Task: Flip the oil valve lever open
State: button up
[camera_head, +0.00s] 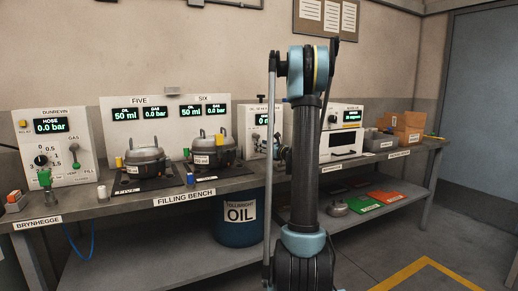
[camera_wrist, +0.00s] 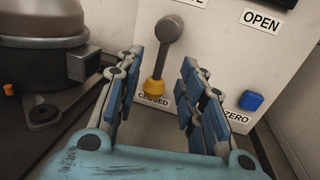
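The oil valve lever (camera_wrist: 163,55) shows in the wrist view on a white panel (camera_wrist: 215,45). It has a round grey upper end, a grey bar and a yellow lower end beside the CLOSED label (camera_wrist: 153,99). The OPEN label (camera_wrist: 261,21) is at the upper right. My gripper (camera_wrist: 164,62) is open, with one finger on either side of the lever in the picture. I see no clear contact; the depth gap is hard to judge. In the head view my arm partly hides the panel (camera_head: 259,116).
A blue button (camera_wrist: 251,100) sits by the ZERO label, right of my right finger. A grey vessel (camera_wrist: 45,40) stands close on the left. In the head view, two compressors (camera_head: 146,160) (camera_head: 212,153) stand on the filling bench (camera_head: 235,184), with a blue oil drum (camera_head: 238,228) below.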

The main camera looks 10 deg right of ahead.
jog(key=shift+x, duration=1.4)
grip_shut()
